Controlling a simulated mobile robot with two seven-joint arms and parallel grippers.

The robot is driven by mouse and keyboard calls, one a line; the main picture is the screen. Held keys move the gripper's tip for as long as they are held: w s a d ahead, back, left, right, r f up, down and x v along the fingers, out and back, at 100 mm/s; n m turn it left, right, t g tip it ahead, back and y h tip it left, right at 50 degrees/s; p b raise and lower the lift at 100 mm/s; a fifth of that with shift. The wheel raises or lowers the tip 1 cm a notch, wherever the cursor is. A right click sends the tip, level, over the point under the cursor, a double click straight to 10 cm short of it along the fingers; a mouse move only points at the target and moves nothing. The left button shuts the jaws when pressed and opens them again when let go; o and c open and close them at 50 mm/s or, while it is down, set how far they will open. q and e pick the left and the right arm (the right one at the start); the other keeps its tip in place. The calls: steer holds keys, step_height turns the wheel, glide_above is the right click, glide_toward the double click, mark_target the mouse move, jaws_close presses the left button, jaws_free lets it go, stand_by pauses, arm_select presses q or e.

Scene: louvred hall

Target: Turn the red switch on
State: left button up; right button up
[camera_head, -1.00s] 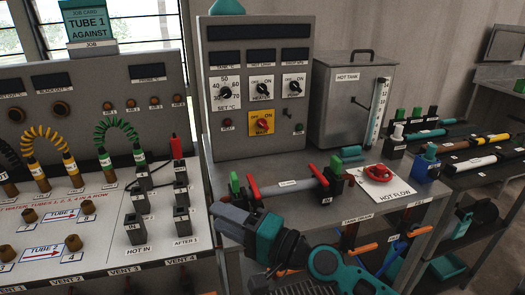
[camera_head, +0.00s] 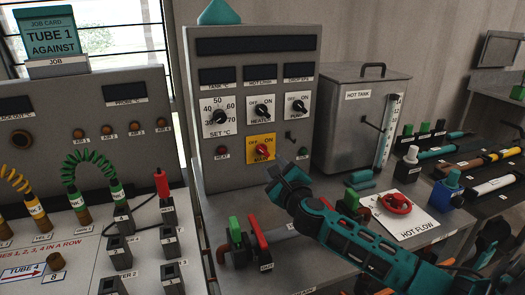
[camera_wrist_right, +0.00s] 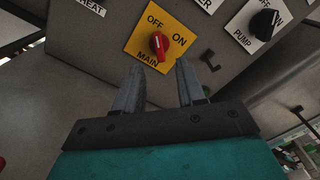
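The red switch (camera_head: 262,150) is a rotary knob on a yellow plate labelled MAIN, low on the grey control panel (camera_head: 195,120). OFF and ON are printed on the plate. In the right wrist view the red switch (camera_wrist_right: 158,44) stands just beyond the fingertips; its exact setting is hard to read. My right gripper (camera_head: 272,176) is in front of the panel, below and slightly right of the switch. In the wrist view its two fingers (camera_wrist_right: 159,66) are apart with nothing between them. A gap to the knob seems to remain. My left gripper is out of view.
Black HEATER (camera_head: 261,111) and PUMP (camera_head: 297,107) knobs sit above the switch. A small black lever (camera_head: 290,138) is to its right. The hot tank (camera_head: 350,115) stands right of the panel.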

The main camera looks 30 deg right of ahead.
mark_target(265, 153)
steer(key=shift+x, duration=3.95)
jaws_close()
